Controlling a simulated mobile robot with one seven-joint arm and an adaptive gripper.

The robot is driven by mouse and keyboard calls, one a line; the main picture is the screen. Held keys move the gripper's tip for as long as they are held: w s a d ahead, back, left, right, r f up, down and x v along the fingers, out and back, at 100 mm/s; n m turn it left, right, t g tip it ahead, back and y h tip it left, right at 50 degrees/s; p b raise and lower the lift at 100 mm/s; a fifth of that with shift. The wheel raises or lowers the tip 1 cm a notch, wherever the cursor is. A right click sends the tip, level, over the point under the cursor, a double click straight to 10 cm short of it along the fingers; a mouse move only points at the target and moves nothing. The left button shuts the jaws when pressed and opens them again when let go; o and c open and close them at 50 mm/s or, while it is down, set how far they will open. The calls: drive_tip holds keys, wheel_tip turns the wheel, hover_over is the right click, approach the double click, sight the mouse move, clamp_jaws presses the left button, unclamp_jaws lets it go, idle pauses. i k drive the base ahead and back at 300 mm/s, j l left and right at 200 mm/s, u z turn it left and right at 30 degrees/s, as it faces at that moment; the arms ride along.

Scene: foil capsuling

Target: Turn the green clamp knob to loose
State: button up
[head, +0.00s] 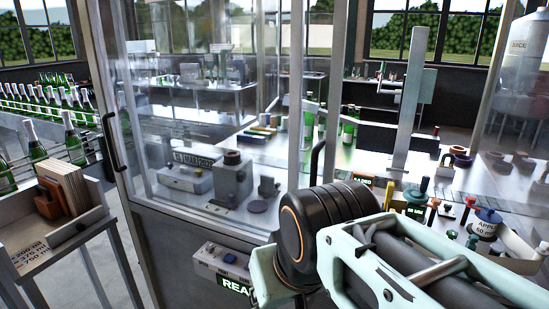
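Several small knobs on stems stand on the bench at the right of the head view. Another small greenish one (472,241) stands further forward. I cannot tell which is the clamp knob, nor how any of them is turned. My arm's black joint and pale green link cross the lower right. My gripper is not in view, so its relation to the knobs does not show.
A glass-walled cabinet (240,120) with a grey machine (232,178) inside fills the middle. Near the knobs are an upright grey post (408,105) and a white tray (510,255). A box of cards (65,190) stands at left, before a rack of bottles.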

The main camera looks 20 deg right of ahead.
sight(452, 234)
drive_tip(key=z, duration=1.9)
drive_tip(key=i+l, duration=0.25)
drive_tip(key=i, duration=0.25)
drive_tip(key=i+l+z, duration=0.1)
drive_tip(key=i+l, duration=0.2)
drive_tip(key=i, duration=0.15)
drive_tip(key=k+j+u, duration=0.3)
drive_tip(key=i+l+z, duration=0.3)
